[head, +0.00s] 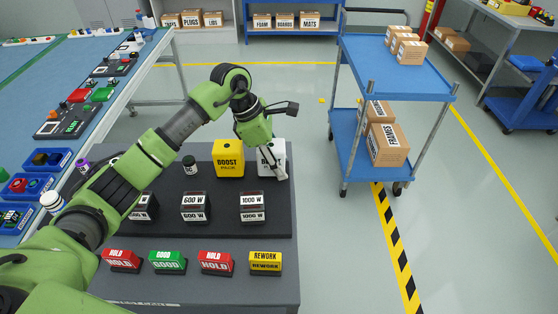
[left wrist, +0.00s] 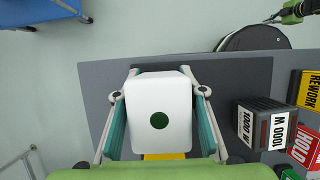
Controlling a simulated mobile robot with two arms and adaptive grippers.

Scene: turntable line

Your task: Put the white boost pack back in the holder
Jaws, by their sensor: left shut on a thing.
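The white boost pack (head: 265,158) is at the back right of the dark board (head: 222,221) on the grey bench, right of the yellow boost pack (head: 228,160). My left gripper (head: 273,172) comes down over it and is shut on it. In the left wrist view, the white pack (left wrist: 158,115) shows its pale top with a dark green dot, between the two fingers (left wrist: 159,100). A sliver of the yellow pack shows below it. I cannot tell whether the white pack touches the board. A green arm end, seemingly my right gripper (left wrist: 283,14), shows small at the top right.
HOLD, GOOD and REWORK (head: 265,262) blocks line the front. A blue cart (head: 412,83) stands right, beyond clear floor.

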